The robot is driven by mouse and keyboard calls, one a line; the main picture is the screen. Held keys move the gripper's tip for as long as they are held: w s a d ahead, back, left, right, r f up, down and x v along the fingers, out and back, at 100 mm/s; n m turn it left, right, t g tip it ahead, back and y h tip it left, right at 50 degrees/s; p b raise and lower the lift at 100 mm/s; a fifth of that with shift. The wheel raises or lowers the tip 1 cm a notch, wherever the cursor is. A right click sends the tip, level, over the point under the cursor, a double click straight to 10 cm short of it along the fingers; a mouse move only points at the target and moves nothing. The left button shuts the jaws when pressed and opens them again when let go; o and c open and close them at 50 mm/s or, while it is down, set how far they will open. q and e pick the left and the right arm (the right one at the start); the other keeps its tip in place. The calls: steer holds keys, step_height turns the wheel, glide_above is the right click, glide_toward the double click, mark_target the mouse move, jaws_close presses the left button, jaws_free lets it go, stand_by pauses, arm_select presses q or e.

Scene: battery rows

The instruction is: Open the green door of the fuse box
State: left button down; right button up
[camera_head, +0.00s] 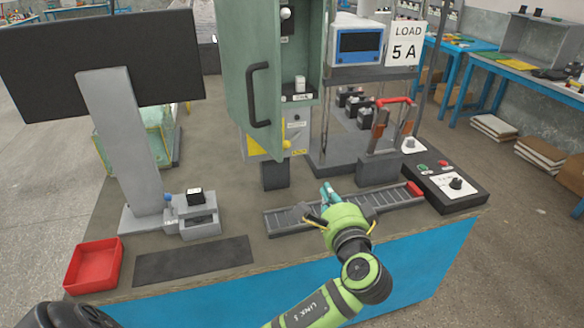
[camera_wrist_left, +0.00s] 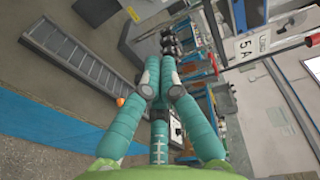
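The green fuse box stands at the back middle of the table. Its green door (camera_head: 240,75), with a black bar handle (camera_head: 258,95), is swung partly out towards me. The interior (camera_head: 299,70) shows to the right of the door, with switches and a small light grey part inside. My left gripper (camera_head: 326,190) is low over the table, in front of the box and below and to the right of the handle, apart from the door. In the left wrist view its teal fingers (camera_wrist_left: 158,75) are together, with nothing seen between them. My right gripper is not in view.
A grey rail tray (camera_head: 285,222) lies by the left gripper. A monitor (camera_head: 110,60) stands left, with a red tray (camera_head: 94,266) and dark mat (camera_head: 193,260) at front left. A control box (camera_head: 455,185), red-handled switch (camera_head: 393,101) and LOAD 5 A sign (camera_head: 407,43) are right.

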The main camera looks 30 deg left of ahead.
arm_select(q)
step_height(320, 180, up, 5)
steer(key=s+a+n+y, duration=0.2)
steer(key=w+a+p, duration=0.2)
steer(key=a+p, duration=0.2)
steer(key=a, duration=0.4)
steer(key=shift+w+f+g+p, duration=0.2)
steer(key=shift+w+g+p, duration=0.1)
steer(key=shift+w+p, duration=0.1)
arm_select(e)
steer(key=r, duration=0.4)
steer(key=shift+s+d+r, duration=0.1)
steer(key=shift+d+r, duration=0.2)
